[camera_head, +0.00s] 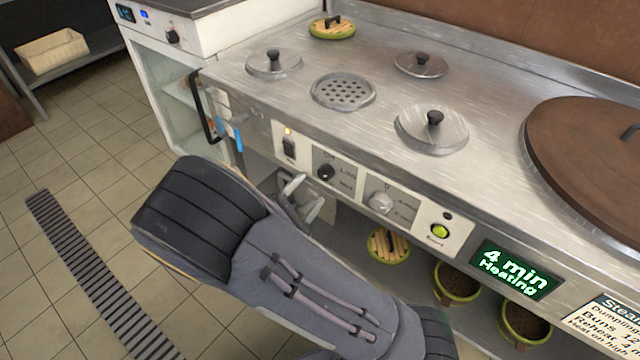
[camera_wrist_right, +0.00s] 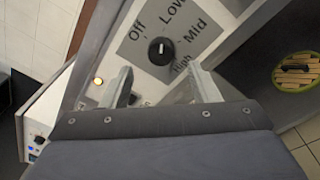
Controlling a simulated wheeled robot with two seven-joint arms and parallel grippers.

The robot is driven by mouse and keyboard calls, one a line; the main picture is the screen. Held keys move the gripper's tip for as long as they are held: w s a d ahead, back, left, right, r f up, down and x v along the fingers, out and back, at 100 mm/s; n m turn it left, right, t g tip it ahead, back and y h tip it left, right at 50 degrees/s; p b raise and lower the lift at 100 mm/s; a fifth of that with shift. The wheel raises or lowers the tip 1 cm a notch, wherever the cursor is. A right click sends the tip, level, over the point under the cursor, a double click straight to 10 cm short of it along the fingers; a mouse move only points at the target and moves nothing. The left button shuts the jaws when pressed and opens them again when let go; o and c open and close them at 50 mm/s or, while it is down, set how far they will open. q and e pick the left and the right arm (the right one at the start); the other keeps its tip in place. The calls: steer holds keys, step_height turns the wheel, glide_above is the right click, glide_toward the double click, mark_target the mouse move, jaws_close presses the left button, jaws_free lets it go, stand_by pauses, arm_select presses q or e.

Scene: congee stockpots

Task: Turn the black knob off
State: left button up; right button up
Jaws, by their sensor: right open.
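The black knob (camera_head: 326,172) is on the front panel of the steel counter, left of a silver knob. In the right wrist view the black knob (camera_wrist_right: 161,51) sits on a grey plate marked Off, Low, Mid and High. Its white mark is near vertical in that view; I cannot tell for sure which setting it marks. My right gripper (camera_head: 303,196) is just below and in front of the knob. In the wrist view its two fingers (camera_wrist_right: 165,88) are apart and empty, with the knob beyond their tips, between them and not touched. My left gripper is not in view.
A silver knob (camera_head: 381,202), a green button (camera_head: 440,231) and a display reading "4 min Heating" (camera_head: 516,270) are to the right. A black switch (camera_head: 289,148) is on the left under a lit lamp. Steamer baskets (camera_head: 388,245) stand on the shelf below. Open tiled floor lies left.

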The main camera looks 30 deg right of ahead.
mark_target(323, 176)
steer(key=b+x, duration=0.1)
steer(key=x, duration=0.4)
steer(key=shift+w+d, duration=0.1)
steer(key=shift+d, duration=0.25)
steer(key=c, duration=1)
steer(key=shift+o, duration=0.2)
steer(key=shift+r+n+p, duration=0.1)
steer(key=shift+n+p, duration=0.3)
steer(key=shift+p, duration=0.3)
steer(key=n+p, duration=0.3)
steer(key=p, duration=0.1)
steer(key=n+p, duration=0.3)
steer(key=p, duration=0.1)
steer(key=shift+r+g, duration=0.2)
steer(key=shift+g, duration=0.2)
steer(key=n+p, duration=0.2)
steer(key=n, duration=0.1)
steer(key=shift+f+p, duration=0.1)
steer(key=shift+p, duration=0.2)
steer(key=shift+a+f+n+p, duration=0.1)
steer(key=shift+n+p, duration=0.5)
steer(key=shift+n, duration=0.2)
